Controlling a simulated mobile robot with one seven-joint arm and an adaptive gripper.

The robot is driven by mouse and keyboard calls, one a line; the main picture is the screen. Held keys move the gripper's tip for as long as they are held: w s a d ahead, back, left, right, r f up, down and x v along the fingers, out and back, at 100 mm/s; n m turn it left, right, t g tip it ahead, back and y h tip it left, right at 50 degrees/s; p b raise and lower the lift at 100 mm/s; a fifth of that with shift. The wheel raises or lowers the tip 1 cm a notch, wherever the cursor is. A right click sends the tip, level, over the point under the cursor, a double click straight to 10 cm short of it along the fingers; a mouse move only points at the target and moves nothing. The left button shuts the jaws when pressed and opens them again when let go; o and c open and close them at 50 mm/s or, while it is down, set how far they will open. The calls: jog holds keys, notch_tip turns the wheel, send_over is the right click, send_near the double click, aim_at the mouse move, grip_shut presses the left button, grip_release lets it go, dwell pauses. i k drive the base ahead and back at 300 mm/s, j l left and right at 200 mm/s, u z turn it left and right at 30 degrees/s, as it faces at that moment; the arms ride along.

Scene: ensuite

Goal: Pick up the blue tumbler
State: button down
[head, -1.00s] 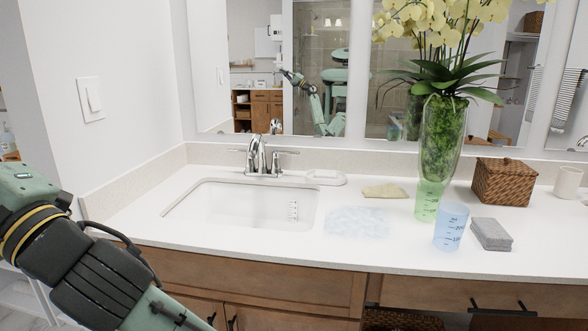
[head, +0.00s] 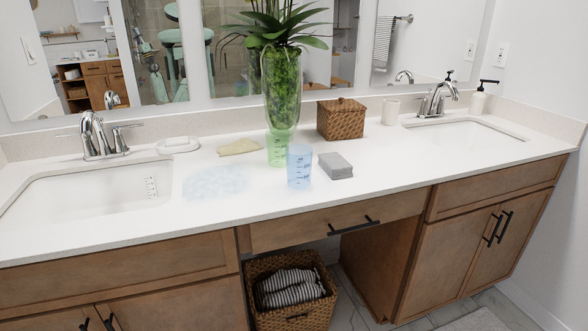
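The blue tumbler (head: 300,166) is translucent with dark measuring marks and stands upright on the white counter, near the middle of its front part. A green translucent tumbler (head: 277,150) stands just behind it to the left, in front of the vase.
A grey block (head: 335,166) lies close right of the blue tumbler. A tall vase of greenery (head: 281,90), a wicker box (head: 341,119) and a tan cloth (head: 239,147) are behind. A pale blue patch (head: 214,181) lies left. The counter (head: 420,153) is clear to the right.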

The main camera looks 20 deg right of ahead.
aim_at(299, 156)
jog(key=i+l+z, duration=0.1)
jog(key=l+z, duration=0.25)
jog(key=i+l+z, duration=0.15)
jog(key=l+z, duration=0.2)
jog(key=i+l+z, duration=0.2)
jog(key=l+z, duration=0.15)
jog(key=l, duration=0.15)
